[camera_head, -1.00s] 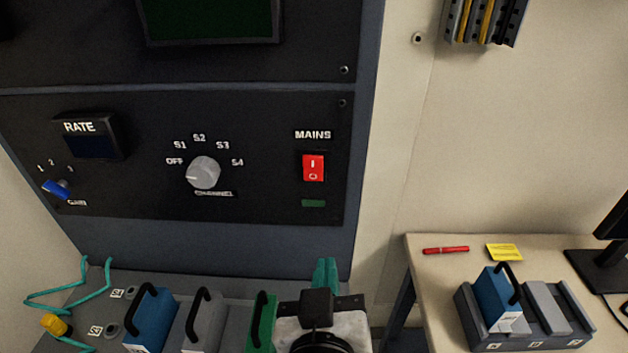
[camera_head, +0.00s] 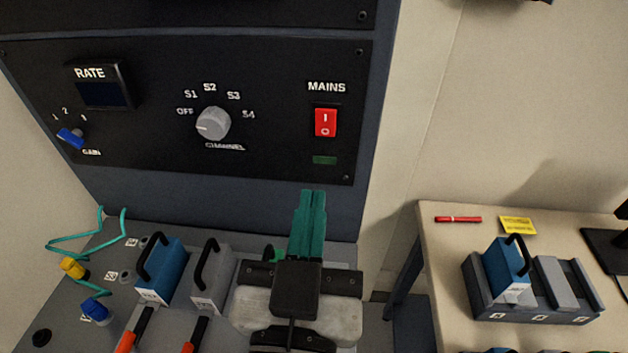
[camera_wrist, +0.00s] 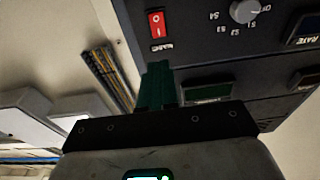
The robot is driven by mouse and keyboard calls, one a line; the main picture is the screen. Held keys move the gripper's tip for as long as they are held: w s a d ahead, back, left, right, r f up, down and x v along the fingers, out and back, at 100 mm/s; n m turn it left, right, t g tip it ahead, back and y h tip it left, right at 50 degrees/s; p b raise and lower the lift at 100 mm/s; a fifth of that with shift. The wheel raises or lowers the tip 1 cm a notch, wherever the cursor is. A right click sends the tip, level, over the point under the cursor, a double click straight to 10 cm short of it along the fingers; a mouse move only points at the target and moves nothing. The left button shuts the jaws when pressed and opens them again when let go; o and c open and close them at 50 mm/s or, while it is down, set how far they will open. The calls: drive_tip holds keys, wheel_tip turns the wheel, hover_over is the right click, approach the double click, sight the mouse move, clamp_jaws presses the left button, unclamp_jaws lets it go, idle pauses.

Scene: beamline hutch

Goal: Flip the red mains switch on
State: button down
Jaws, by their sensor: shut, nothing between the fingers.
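The red mains switch (camera_head: 325,122) is a rocker marked I and O under the MAINS label on the black panel (camera_head: 290,160). In the wrist view the switch (camera_wrist: 156,24) appears upside down, beyond the fingertips. A dark green indicator (camera_head: 324,160) sits below the switch in the head view and looks unlit. My gripper (camera_head: 312,194) has green fingers, shut together and empty. In the head view its tips are below and slightly left of the switch, apart from it. The fingers also show in the wrist view (camera_wrist: 157,66).
A grey channel knob (camera_head: 213,124), blue gain knob (camera_head: 71,137) and RATE display (camera_head: 103,94) share the panel. Blue (camera_head: 162,268) and grey (camera_head: 212,272) handled blocks stand on the bench below. A side table (camera_head: 440,255) at right holds a red pen (camera_head: 458,219) and a rack (camera_head: 540,303).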

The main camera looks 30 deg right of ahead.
drive_tip(key=p, duration=0.4)
approach(325, 115)
drive_tip(key=x, duration=0.5)
drive_tip(key=shift+r, duration=0.2)
drive_tip(key=shift+x, duration=0.95)
drive_tip(key=shift+f, duration=0.1)
drive_tip(key=shift+d, duration=0.1)
drive_tip(key=shift+w, duration=0.15)
